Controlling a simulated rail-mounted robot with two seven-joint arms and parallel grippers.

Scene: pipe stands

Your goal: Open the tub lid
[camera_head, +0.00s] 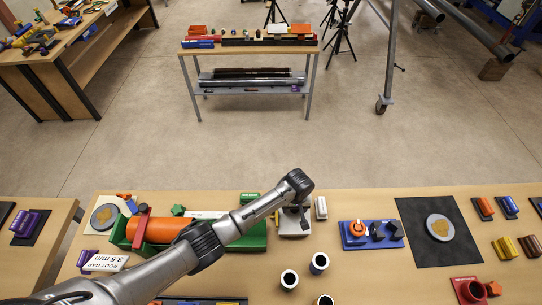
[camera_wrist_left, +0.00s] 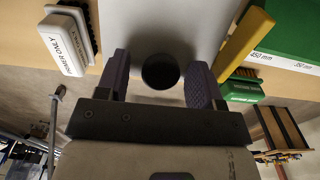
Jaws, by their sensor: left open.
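A light grey, flat-topped tub (camera_head: 293,230) stands on the table, partly hidden under my left gripper. In the left wrist view its pale top, apparently the lid (camera_wrist_left: 205,25), fills the upper middle, with a round black knob (camera_wrist_left: 161,71) on it. My left gripper (camera_head: 296,210) is above the tub, pointing down. In the left wrist view the two purple-grey fingers of my left gripper (camera_wrist_left: 160,82) are apart, one on each side of the knob. Gaps show between the knob and both fingers. The tub's sides are mostly hidden. My right gripper is not in view.
A white-backed brush (camera_head: 321,208) stands close right of the tub. A yellow bar (camera_wrist_left: 243,42) and a green brush (camera_wrist_left: 241,90) are close on its other side. The green stand holds an orange pipe (camera_head: 158,230). A blue tray (camera_head: 372,243) lies right; short pipes (camera_head: 289,280) stand in front.

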